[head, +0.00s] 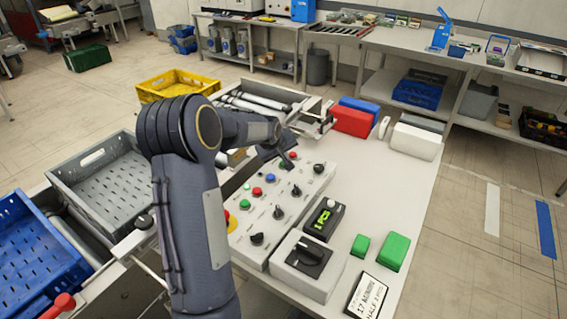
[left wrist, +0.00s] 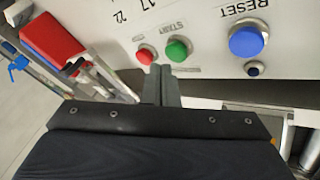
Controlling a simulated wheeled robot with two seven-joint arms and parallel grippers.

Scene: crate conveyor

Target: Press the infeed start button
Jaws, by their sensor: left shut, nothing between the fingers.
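A grey-white control panel (head: 278,205) lies on the table with several coloured buttons and black knobs. In the left wrist view a green button (left wrist: 177,50) is marked START, upside down in the picture. A red button (left wrist: 145,55) is beside it, and a larger blue RESET button (left wrist: 246,40) is to its right. My left gripper (left wrist: 164,86) is shut and empty. Its fingertips appear just below the green and red buttons in that view; contact cannot be told. In the head view my left gripper (head: 288,160) is over the panel's far end, partly hidden by my arm. My right gripper is not in view.
A red bin (head: 351,121) and a white box (head: 416,141) stand beyond the panel. A grey crate (head: 100,185) and a blue crate (head: 35,250) are at left.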

